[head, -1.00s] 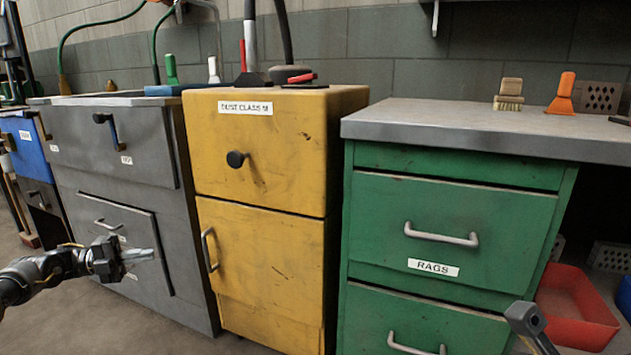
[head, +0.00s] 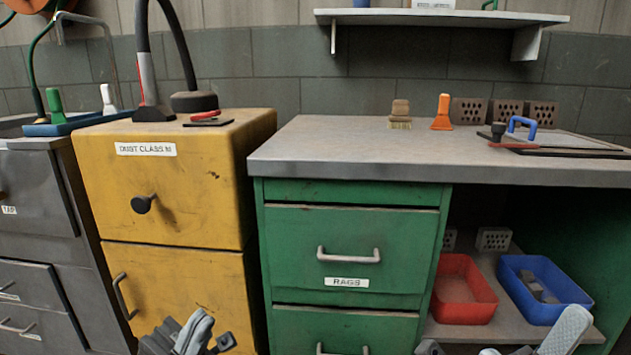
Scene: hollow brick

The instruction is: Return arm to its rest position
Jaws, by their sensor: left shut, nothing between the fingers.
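My left gripper (head: 203,330) is at the bottom edge, left of centre, in front of the lower part of the yellow cabinet (head: 175,185). It is shut and holds nothing. The rest of the left arm is cut off by the bottom edge. Grey parts of my right arm show at the bottom right, in front of the shelf under the bench. Whether the right fingers are open or shut cannot be made out.
A green drawer cabinet (head: 350,240) labelled RAGS stands under the grey worktop (head: 330,140). A red bin (head: 463,290) and a blue bin (head: 540,290) sit on the low shelf. A brush (head: 400,115), orange scraper (head: 442,112) and several hollow bricks (head: 505,113) stand on the worktop.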

